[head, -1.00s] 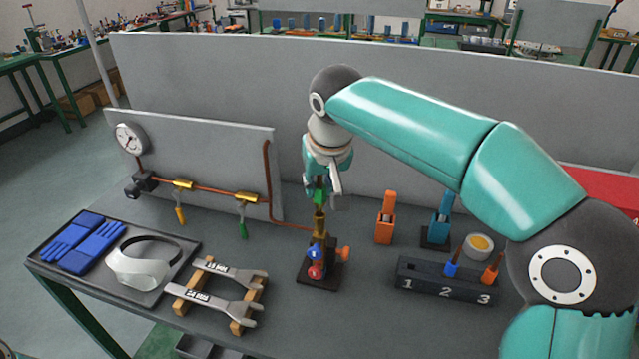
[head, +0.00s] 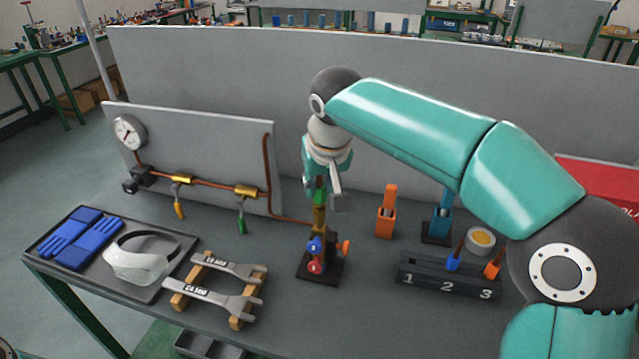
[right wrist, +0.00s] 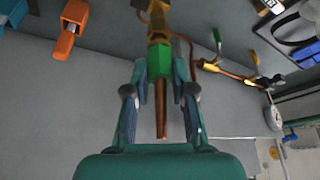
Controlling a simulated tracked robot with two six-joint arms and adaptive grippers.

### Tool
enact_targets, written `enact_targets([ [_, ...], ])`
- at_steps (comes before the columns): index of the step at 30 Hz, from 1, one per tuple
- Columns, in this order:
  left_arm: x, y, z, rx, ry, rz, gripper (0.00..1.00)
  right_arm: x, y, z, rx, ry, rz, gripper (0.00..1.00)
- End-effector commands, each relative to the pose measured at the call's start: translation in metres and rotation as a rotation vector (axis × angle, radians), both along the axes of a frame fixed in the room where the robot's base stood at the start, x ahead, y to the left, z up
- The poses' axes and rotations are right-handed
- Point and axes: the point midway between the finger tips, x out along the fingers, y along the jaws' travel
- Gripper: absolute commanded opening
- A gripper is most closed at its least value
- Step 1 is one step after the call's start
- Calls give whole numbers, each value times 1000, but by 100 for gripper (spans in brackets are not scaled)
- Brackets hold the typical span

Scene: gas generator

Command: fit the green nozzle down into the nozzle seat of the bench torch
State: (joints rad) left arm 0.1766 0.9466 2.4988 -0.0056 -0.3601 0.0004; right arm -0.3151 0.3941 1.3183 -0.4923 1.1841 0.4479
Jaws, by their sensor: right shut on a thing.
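My right gripper (head: 322,183) is shut on the green nozzle (head: 319,190) and holds it upright over the bench torch (head: 320,272). In the right wrist view the green collar of the nozzle (right wrist: 156,64) sits between the two fingers, with its copper tube pointing back toward my palm. The brass nozzle seat (head: 319,215) is directly under the nozzle, and it also shows in the right wrist view (right wrist: 158,34). The nozzle's lower end meets or nearly meets the seat; I cannot tell how far it is in. My left gripper is not in view.
A blue knob and a red knob are on the torch, with an orange holder (head: 386,212) to its right. A numbered block (head: 447,277) stands further right. Wrenches on wooden rests (head: 222,278) and a tray (head: 183,258) are left. A gauge panel (head: 200,145) stands behind.

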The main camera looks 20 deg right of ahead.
Motion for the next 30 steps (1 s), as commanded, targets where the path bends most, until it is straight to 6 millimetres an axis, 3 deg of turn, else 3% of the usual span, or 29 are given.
enact_targets([
  [14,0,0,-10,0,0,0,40,0,0,-13,0,0,0,0],
  [15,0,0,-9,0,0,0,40,0,0,-12,0,0,0,27],
  [20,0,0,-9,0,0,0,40,0,0,-12,0,0,0,53],
  [30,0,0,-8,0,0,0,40,0,0,-10,0,0,0,53],
])
